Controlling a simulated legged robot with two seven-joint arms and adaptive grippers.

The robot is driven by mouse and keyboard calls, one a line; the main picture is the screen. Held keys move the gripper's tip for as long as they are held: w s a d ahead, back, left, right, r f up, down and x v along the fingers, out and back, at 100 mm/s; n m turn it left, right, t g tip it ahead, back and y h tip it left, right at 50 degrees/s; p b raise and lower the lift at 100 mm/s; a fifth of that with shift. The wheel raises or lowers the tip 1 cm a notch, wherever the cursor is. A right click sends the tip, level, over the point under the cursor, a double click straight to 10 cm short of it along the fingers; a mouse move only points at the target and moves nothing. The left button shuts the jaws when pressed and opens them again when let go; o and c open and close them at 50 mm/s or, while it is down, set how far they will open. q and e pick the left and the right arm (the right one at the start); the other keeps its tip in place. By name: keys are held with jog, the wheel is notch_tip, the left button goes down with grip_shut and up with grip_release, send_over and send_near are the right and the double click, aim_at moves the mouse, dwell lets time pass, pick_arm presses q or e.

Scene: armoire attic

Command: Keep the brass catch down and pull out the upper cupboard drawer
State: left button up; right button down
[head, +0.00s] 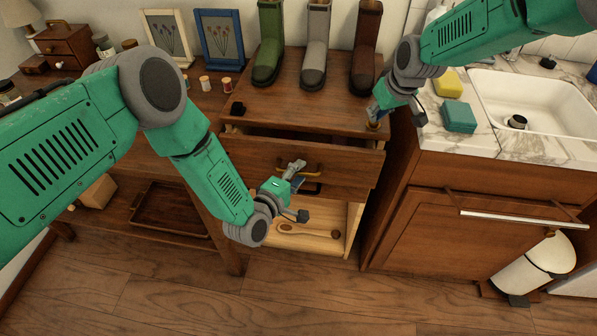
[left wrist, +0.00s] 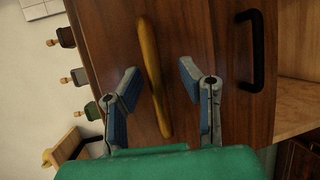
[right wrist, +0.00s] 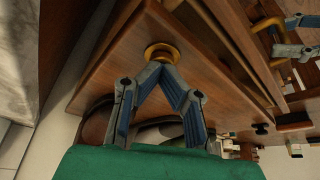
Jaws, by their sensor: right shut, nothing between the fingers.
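The upper drawer (head: 262,158) of the wooden cupboard stands partly out, with a dark gap behind its front. Its brass bar handle (head: 314,171) shows beside my left gripper (head: 299,191). In the left wrist view, my left gripper (left wrist: 160,88) is open, with the brass handle (left wrist: 152,70) between its spread fingers and no finger clearly touching it. The brass catch (right wrist: 162,50) is on the cupboard top's right front corner. My right gripper (right wrist: 161,72) is shut, its joined fingertips against the catch. In the head view, the right gripper (head: 376,113) largely hides the catch.
The sink counter (head: 492,142) is close on the right. Wooden floor (head: 300,300) is clear in front.

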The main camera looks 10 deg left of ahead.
pick_arm(q)
jog(key=v, duration=1.2)
